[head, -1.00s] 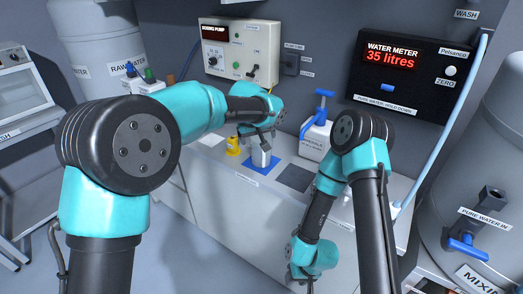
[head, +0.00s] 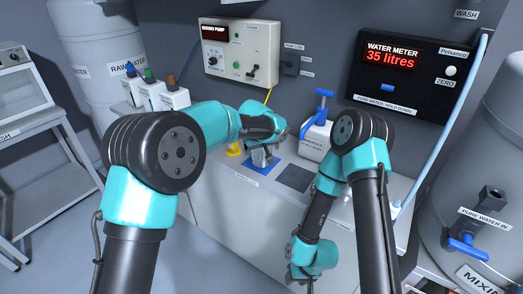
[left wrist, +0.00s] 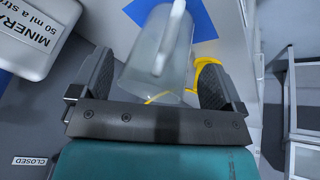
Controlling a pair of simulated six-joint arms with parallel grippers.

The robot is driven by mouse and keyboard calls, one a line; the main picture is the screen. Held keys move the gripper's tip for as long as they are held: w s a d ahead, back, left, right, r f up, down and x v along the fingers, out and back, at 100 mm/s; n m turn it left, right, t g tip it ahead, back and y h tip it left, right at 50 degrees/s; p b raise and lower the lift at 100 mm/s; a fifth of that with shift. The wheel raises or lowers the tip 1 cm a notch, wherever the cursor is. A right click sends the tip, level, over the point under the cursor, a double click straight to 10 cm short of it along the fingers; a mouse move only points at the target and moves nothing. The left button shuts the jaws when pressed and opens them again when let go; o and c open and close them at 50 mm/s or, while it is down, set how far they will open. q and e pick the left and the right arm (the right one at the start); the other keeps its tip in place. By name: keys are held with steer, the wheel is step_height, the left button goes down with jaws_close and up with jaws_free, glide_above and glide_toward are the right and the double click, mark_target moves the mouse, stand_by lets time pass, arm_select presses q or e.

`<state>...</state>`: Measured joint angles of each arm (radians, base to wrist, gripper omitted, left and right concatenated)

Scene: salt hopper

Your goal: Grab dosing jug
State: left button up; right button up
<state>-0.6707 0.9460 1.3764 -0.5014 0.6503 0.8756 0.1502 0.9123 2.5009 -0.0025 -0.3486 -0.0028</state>
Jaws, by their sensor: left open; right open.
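The dosing jug (head: 263,157), a pale translucent jug, stands at the blue mat (head: 254,168) on the white counter. My left gripper (head: 262,141) is open around the jug's upper part. In the left wrist view a gap shows beside the left finger of the gripper (left wrist: 157,78); contact at the right finger cannot be told. My right gripper (head: 307,284) hangs low in front of the counter, open, partly cut off by the frame's bottom edge.
Several capped white bottles (head: 153,92) stand at the counter's left end.

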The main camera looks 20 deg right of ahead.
arm_select(q)
steer(key=shift+x, duration=0.8)
steer(key=shift+c, duration=0.2)
